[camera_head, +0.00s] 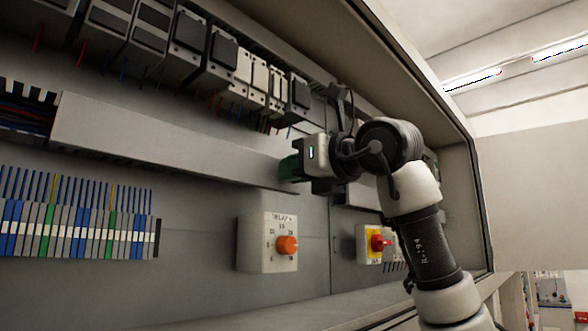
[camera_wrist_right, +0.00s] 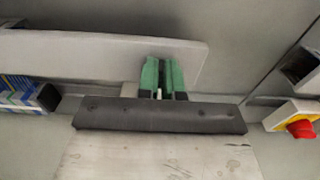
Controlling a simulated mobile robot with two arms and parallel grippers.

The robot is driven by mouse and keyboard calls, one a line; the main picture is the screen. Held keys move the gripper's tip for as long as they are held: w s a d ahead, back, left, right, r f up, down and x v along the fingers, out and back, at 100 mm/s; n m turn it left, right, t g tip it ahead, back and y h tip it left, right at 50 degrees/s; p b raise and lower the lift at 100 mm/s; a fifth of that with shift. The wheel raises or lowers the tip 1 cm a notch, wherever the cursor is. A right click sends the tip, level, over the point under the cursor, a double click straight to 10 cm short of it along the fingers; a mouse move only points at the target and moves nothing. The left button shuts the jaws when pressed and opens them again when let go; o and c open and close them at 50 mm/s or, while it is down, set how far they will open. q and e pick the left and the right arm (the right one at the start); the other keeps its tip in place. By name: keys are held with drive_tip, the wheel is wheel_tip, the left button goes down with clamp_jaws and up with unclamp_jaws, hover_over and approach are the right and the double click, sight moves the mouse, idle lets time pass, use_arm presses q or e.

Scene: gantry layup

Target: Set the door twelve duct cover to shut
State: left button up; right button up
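The duct cover (camera_head: 165,140) is a long grey panel that runs across the cabinet's back wall in the head view. Left of it, a slotted duct (camera_head: 28,112) is uncovered and shows red and blue wires. In the right wrist view the cover's rounded right end (camera_wrist_right: 195,62) shows behind the fingers. My right gripper (camera_head: 288,168) has green fingertips at the cover's right end. In the wrist view its fingers (camera_wrist_right: 162,75) are close together over the cover's lower edge; I cannot tell whether they pinch anything. My left gripper is not in view.
A row of breakers (camera_head: 190,45) with wires is above the duct. Below are terminal blocks (camera_head: 75,230), an orange-knobbed relay box (camera_head: 265,255) and a red switch on a yellow plate (camera_head: 370,243). The cabinet's side wall (camera_head: 462,185) rises right of my arm.

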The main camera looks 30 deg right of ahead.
sight(146, 136)
drive_tip(key=shift+a, duration=0.15)
clamp_jaws()
drive_tip(key=s+a+b, duration=0.1)
drive_tip(key=s+a, duration=0.1)
drive_tip(key=a, duration=0.4)
drive_tip(key=s+a+b, duration=0.1)
drive_tip(key=s+a, duration=0.1)
drive_tip(key=a, duration=0.5)
drive_tip(key=s+a+b, duration=0.1)
drive_tip(key=s+a, duration=0.2)
drive_tip(key=a, duration=0.4)
drive_tip(key=shift+s+a, duration=0.1)
drive_tip(key=shift+a, duration=0.05)
drive_tip(key=shift+o, duration=1.7)
unclamp_jaws()
drive_tip(key=shift+o, duration=1)
drive_tip(key=shift+s+a, duration=0.15)
drive_tip(key=shift+a, duration=0.1)
